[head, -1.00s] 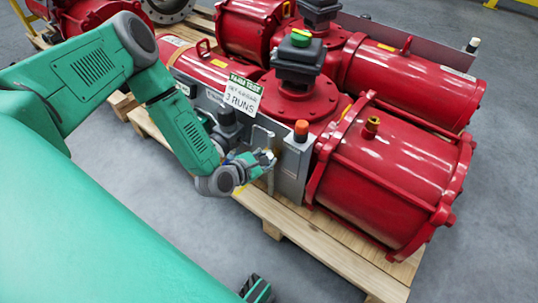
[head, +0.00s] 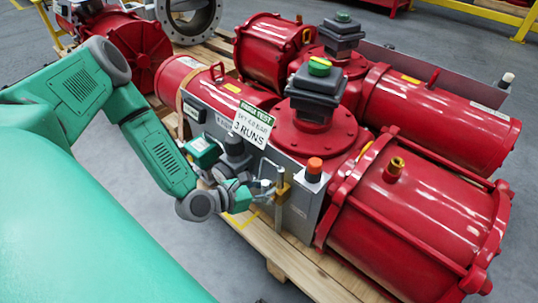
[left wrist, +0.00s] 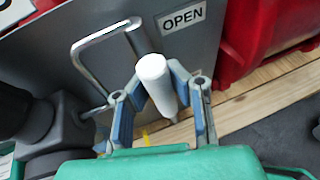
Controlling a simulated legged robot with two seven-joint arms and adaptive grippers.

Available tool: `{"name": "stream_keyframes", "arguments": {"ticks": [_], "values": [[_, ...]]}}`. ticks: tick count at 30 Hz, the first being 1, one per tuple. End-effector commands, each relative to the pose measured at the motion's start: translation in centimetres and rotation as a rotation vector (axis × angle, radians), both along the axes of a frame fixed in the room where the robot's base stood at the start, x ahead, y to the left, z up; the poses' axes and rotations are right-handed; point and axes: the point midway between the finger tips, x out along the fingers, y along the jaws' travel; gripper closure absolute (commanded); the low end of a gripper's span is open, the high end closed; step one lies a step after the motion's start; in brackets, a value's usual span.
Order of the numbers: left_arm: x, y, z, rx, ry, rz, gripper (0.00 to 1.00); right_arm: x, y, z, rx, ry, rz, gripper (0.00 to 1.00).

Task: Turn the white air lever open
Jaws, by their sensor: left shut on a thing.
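The white air lever (left wrist: 155,80) shows in the left wrist view as a rounded white handle, slightly tilted, between the two blue-grey fingers of my left gripper (left wrist: 162,92). The gripper is shut on it. In the head view my left gripper (head: 260,192) is at the front of the grey panel, beside a brass valve body (head: 282,187). The lever is small and mostly hidden by the fingers there. An OPEN label (left wrist: 183,18) is on the panel beyond the lever in the left wrist view. My right gripper is not in view.
A bent metal tube (left wrist: 88,55) runs close to the left finger. An orange-topped button (head: 314,168), a paper sign (head: 252,124) and red actuator cylinders (head: 415,225) surround the panel. The wooden pallet (head: 300,262) lies below. Grey floor at the front is clear.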

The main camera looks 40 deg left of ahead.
Motion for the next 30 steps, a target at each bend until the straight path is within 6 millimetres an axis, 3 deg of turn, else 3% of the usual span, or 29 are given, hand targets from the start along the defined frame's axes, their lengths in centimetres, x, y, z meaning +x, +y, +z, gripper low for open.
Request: {"name": "stream_keyframes", "arguments": {"ticks": [1, 6, 9, 20, 26, 30], "values": [[-0.9, 0.4, -1.0, 0.009, 0.03, 0.002, 1.0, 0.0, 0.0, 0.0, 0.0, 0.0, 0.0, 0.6], [-0.9, 0.4, -1.0, 0.009, 0.03, 0.002, 1.0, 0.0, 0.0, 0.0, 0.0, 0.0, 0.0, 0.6], [-0.9, 0.3, -0.9, 0.008, 0.029, 0.001, 0.61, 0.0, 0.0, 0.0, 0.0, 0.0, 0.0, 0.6], [-0.7, 0.2, -0.4, 0.009, 0.015, 0.0, 0.61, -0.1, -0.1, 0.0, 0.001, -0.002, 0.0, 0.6], [-3.0, 1.2, 0.7, 0.005, 0.015, 0.005, 0.61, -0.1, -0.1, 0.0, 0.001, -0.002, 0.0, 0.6], [-5.7, 2.3, 1.7, 0.004, 0.017, 0.006, 0.61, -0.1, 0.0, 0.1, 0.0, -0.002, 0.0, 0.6]]}}
